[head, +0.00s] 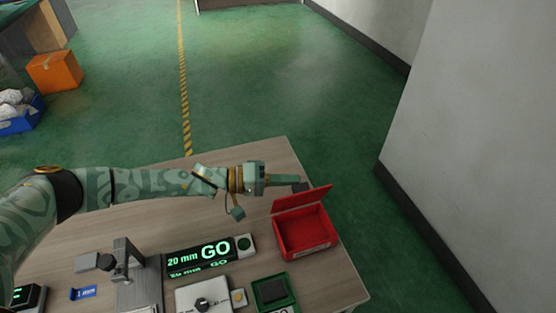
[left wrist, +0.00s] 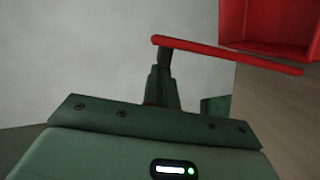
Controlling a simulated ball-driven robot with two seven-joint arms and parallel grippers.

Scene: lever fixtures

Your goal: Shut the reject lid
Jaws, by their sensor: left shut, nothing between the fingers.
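The red reject box (head: 305,232) stands open at the right end of the table. Its red lid (head: 303,199) is raised along the far side of the box, tilted up. My left gripper (head: 299,185) is shut and empty, with its dark fingertips just behind the lid's upper left part. In the left wrist view, the lid (left wrist: 230,55) shows nearly edge-on as a red bar, and the fingertips (left wrist: 165,60) are at its left end. I cannot tell whether they touch it. Part of the box interior (left wrist: 270,22) shows at top right. My right gripper is not in view.
A display reading "20 mm GO" (head: 200,257) stands left of the box. A green tray (head: 292,303) with a dark block, a plate with a knob (head: 190,301) and a grey lever fixture (head: 140,285) are at the front. A wall (head: 470,150) rises beyond the table's right side.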

